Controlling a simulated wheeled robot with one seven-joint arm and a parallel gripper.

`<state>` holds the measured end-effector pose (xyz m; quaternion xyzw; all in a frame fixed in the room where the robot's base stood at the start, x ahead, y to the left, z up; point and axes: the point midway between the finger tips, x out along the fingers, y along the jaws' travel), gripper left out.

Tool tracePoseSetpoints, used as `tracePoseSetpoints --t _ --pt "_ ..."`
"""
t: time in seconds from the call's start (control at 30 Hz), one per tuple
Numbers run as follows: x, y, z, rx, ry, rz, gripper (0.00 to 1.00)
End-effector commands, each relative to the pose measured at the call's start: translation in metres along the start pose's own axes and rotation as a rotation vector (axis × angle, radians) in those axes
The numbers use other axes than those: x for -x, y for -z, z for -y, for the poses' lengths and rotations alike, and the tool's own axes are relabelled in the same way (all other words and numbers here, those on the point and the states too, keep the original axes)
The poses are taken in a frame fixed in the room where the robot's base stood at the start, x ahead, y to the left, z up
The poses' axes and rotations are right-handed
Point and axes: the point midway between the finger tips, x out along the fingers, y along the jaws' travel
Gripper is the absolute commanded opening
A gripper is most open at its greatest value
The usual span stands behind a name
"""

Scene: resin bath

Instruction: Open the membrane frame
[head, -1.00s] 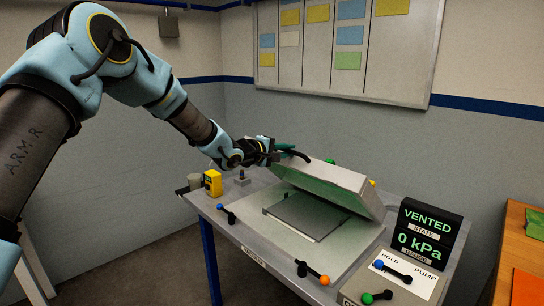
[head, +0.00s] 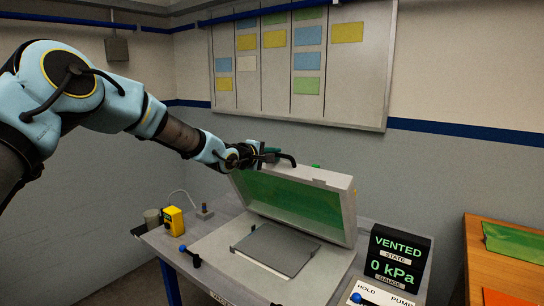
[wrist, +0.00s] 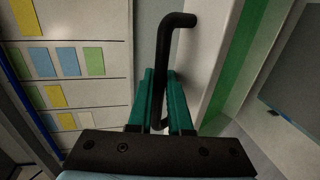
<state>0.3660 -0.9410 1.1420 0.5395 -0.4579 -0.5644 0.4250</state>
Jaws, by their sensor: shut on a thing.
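The membrane frame (head: 338,205) is a pale, box-edged lid with a green membrane (head: 285,197) on its inner face. It stands tilted up at a steep angle, hinged along the back of the table. A black bar handle (head: 287,158) is on its upper edge. My gripper (head: 266,156) is at that handle. In the wrist view, the two green fingers of my gripper (wrist: 159,100) are shut on the black handle (wrist: 163,55), one on each side. A dark grey plate (head: 276,249) lies flat on the bed below the frame.
A display (head: 398,257) at the table's right reads VENTED and 0 kPa. A wooden bench (head: 500,262) is at right, and a wall board (head: 300,70) hangs behind.

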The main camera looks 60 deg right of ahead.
Motion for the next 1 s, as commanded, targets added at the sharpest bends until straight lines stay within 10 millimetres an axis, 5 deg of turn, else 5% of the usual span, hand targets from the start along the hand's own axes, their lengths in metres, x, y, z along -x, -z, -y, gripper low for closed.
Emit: tracePoseSetpoints --t 0.1,0.13,0.23,0.57,1.0 --pt "0.000 0.001 0.000 0.001 -0.001 -0.001 0.00" --pt "0.000 0.001 0.000 0.001 -0.001 -0.001 0.18" --pt "0.000 0.001 0.000 0.001 -0.001 -0.001 0.30" --pt "0.005 0.001 0.001 0.000 0.000 -0.001 0.30" --pt "0.082 0.002 0.002 -0.001 -0.001 -0.003 0.30"
